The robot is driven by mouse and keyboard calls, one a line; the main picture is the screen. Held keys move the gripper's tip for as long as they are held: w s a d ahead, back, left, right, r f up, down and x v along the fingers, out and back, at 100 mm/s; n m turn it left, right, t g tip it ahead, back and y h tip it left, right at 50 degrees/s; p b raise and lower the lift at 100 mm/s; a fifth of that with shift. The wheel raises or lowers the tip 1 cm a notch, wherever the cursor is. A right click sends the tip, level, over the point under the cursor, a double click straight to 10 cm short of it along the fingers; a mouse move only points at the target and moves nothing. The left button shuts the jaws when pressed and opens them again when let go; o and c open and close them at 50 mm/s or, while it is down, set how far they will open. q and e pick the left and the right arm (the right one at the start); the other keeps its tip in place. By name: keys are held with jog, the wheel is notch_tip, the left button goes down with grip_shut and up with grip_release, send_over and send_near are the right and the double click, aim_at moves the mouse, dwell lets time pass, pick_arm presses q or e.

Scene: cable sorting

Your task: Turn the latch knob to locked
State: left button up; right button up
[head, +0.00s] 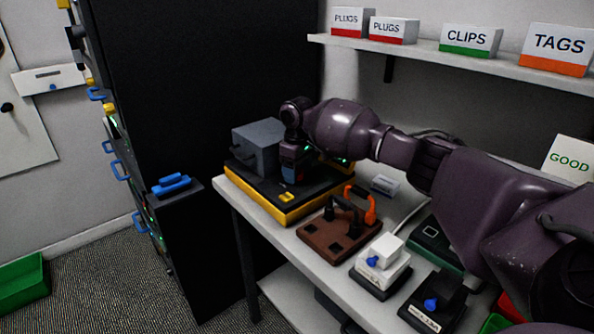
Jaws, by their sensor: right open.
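My right arm reaches in from the right, and its gripper (291,174) points down over a black unit with a yellow rim (262,208), beside a grey box (257,147) on that unit. The gripper is open. Its fingertips are small and dark here, and I cannot tell whether they touch anything. I cannot make out the latch knob for certain; the gripper may hide it. A small yellow piece (290,197) shows on the unit's top, just in front of the gripper. My left gripper is not in view.
On the white table, a brown block with dark and orange plugs (340,226), a white box with a blue knob (383,262) and a black box with a blue knob (436,302) stand nearer. A black rack (205,90) stands left. A shelf (455,59) with labelled boxes hangs above.

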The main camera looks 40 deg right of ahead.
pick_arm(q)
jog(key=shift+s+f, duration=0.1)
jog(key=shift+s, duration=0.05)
pick_arm(e)
jog(key=c, duration=0.9)
jog(key=shift+r+m+p, duration=0.4)
jog(key=shift+p, duration=0.35)
jog(key=shift+r+m+p, duration=0.1)
jog(key=shift+m+p, duration=0.2)
jog(key=shift+p, duration=0.15)
jog(key=shift+m+p, duration=0.3)
jog(key=shift+p, duration=0.05)
jog(key=shift+m+p, duration=0.3)
jog(key=shift+p, duration=0.05)
jog(key=shift+f+m, duration=0.3)
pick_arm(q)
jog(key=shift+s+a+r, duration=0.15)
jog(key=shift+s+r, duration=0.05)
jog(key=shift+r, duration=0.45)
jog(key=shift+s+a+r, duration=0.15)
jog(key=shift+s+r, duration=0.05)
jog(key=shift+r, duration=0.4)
pick_arm(e)
jog(key=shift+f, duration=0.15)
